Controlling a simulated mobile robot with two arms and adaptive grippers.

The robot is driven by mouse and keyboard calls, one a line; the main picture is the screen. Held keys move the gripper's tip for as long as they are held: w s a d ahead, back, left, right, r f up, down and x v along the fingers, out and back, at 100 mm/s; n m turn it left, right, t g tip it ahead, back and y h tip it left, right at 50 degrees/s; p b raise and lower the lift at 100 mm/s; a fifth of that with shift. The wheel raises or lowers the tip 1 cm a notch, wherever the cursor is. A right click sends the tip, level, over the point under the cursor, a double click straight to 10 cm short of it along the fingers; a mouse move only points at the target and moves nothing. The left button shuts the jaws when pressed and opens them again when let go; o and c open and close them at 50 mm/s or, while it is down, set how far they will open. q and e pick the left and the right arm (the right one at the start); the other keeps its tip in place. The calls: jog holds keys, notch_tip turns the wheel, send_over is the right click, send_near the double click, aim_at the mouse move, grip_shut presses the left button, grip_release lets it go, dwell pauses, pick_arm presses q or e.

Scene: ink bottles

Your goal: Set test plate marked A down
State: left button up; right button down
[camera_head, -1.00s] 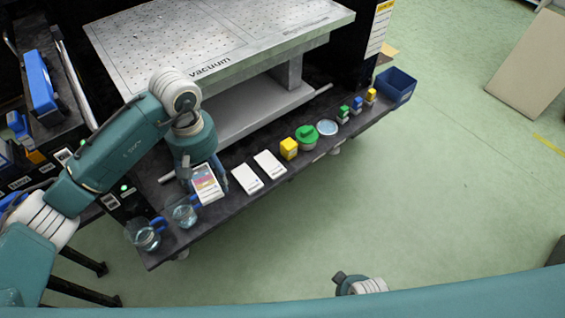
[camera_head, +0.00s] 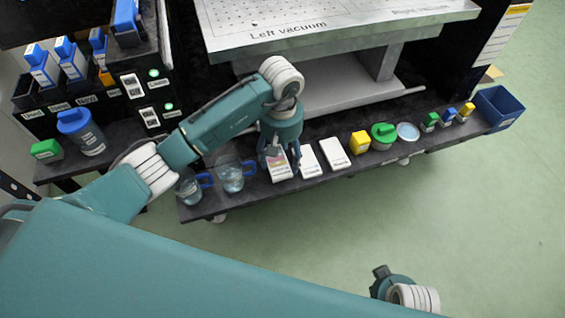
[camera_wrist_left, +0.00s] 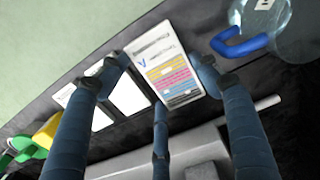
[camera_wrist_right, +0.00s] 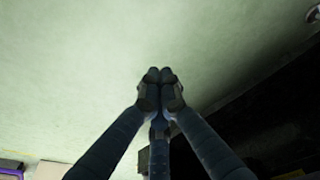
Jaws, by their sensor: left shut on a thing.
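The test plate (camera_head: 280,168), white with coloured stripes, is at the left end of a row of plates on the dark shelf (camera_head: 250,200). In the left wrist view, the plate (camera_wrist_left: 168,72) shows an upside-down A and pink, yellow and blue bands. My left gripper (camera_head: 278,155) is shut on it, with fingers at its two side edges. I cannot tell whether its underside touches the shelf. Two white plates (camera_head: 309,160) (camera_head: 335,153) lie just to its right. My right gripper (camera_wrist_right: 160,76) has its fingertips together and appears empty, over the green floor.
Two glass beakers with blue handles (camera_head: 231,177) (camera_head: 189,187) stand left of the plate. To the right are a yellow block (camera_head: 360,142), a green-lidded jar (camera_head: 383,136), a round dish (camera_head: 407,131), small bottles and a blue bin (camera_head: 497,108). The vacuum table (camera_head: 330,37) is behind.

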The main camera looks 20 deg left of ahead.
aim_at(281, 160)
pick_arm(q)
notch_tip(281, 160, down, 3)
jog(key=shift+s+r, duration=0.1)
jog(key=shift+r, duration=0.05)
jog(key=shift+f, duration=0.35)
pick_arm(e)
jog(key=shift+w+r, duration=0.1)
jog(key=shift+r, duration=0.75)
pick_arm(q)
jog(key=shift+b, duration=0.3)
pick_arm(e)
jog(key=shift+r, duration=0.15)
pick_arm(q)
jog(key=o, duration=0.9)
pick_arm(e)
jog(key=shift+w+r, duration=0.1)
jog(key=shift+r, duration=0.1)
jog(key=shift+r, duration=0.1)
